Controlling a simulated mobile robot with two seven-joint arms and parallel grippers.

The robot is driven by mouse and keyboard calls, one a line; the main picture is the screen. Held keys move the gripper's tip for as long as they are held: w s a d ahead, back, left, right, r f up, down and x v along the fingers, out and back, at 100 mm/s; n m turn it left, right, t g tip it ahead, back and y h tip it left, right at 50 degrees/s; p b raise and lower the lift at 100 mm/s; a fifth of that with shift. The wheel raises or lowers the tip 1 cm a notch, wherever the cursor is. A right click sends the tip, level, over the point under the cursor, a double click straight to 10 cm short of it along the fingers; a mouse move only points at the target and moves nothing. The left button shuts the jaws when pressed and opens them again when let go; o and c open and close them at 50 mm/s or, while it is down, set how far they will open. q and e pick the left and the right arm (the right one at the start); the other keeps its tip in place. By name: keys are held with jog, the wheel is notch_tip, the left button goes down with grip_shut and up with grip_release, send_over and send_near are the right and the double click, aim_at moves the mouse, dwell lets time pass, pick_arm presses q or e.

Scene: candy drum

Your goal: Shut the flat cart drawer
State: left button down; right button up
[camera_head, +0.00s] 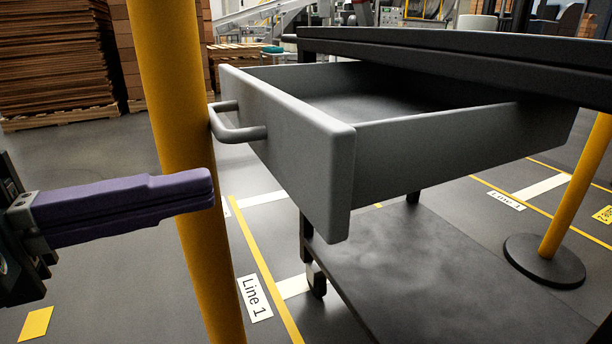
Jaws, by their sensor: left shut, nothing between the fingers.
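The grey flat drawer (290,124) of the dark cart (450,47) is pulled well out toward the left and looks empty inside. Its bar handle (238,134) sticks out from the front panel. My left gripper (203,190) comes in from the left, its purple fingers shut together with nothing between them. In the picture the fingertips lie below and left of the handle, apart from it, and overlap the yellow post. My right gripper is not in view.
A yellow post (175,80) stands in front of the drawer, close to the handle. Another yellow post (577,185) on a round black base is at the right. The cart's lower shelf (440,270) is bare. Stacked cardboard (55,55) stands at the back left.

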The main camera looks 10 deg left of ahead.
aim_at(302, 168)
pick_arm(q)
jog(key=shift+x, duration=3.15)
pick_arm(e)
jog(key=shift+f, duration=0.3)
